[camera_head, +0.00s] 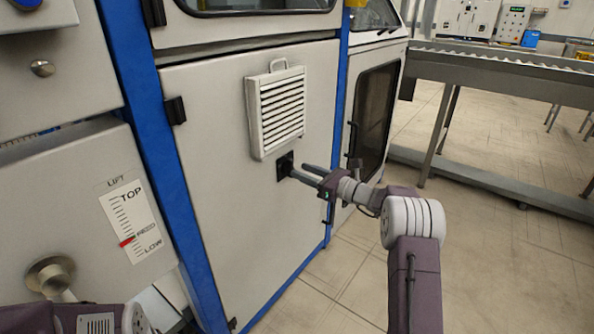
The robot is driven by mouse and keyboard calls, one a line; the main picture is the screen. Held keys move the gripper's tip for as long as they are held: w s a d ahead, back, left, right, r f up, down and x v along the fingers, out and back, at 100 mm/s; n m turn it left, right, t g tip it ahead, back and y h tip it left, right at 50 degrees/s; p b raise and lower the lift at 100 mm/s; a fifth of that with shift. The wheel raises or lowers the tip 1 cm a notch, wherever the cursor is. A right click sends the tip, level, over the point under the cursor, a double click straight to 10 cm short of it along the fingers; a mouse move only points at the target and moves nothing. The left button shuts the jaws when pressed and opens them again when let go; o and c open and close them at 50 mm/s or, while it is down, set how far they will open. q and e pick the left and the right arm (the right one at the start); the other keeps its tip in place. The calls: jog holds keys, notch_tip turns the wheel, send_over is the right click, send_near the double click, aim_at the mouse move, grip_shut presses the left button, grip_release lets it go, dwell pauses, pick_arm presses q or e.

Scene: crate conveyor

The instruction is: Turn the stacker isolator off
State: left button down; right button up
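A small black square switch plate (284,165), which looks like the isolator, sits on the grey cabinet door below the louvred vent. My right gripper (297,170) is right in front of it, pointing left at the plate. Its two fingers show apart, with a gap between them. The lower finger overlaps the edge of the plate; I cannot tell whether it touches. The switch's handle and its position are hidden or too small to read. Part of my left arm shows at the bottom left, but its gripper is out of view.
A louvred vent (275,108) with a handle stands out just above the switch. A blue frame post (165,150) and a panel with a LIFT scale (129,222) are at the left. A roller conveyor (500,70) stands at the back right. The floor (500,260) at the right is clear.

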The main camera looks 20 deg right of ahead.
aim_at(290, 168)
jog(key=shift+x, duration=1.5)
grip_shut()
jog(key=shift+s+a+f+n+b, duration=0.1)
jog(key=shift+f+n+b, duration=0.05)
jog(key=shift+n+b, duration=2.85)
jog(key=shift+s+a+f+n+b, duration=0.1)
jog(key=shift+n+b, duration=2.85)
jog(key=shift+b, duration=0.05)
jog(key=shift+s+a+f+n+b, duration=0.1)
jog(key=shift+f+n+b, duration=0.05)
jog(key=shift+n+b, duration=2.85)
